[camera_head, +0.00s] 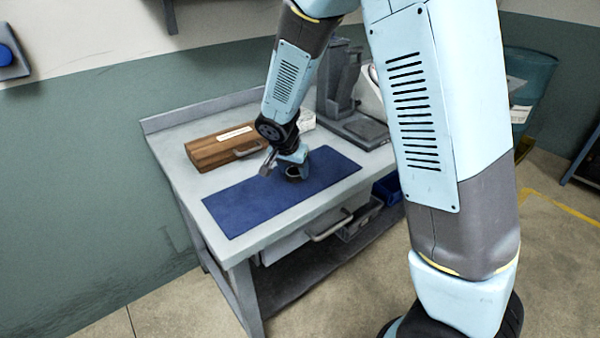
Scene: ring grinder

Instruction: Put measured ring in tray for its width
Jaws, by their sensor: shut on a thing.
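My gripper (281,165) is low over the blue mat (245,205) on the workbench. It is shut on a small dark ring (292,172), which shows at the gripper's lower end, at or just above the mat. The fingers partly hide the ring, and I cannot tell whether it touches the mat. A blue tray (387,189) shows below the bench top on the right, partly hidden by my arm. No width markings on the trays are readable.
A wooden case (222,148) with a pale label lies at the back left of the bench. A grey machine stand (340,90) rises at the back right. A drawer with a handle (330,226) is under the bench top. The mat's left part is clear.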

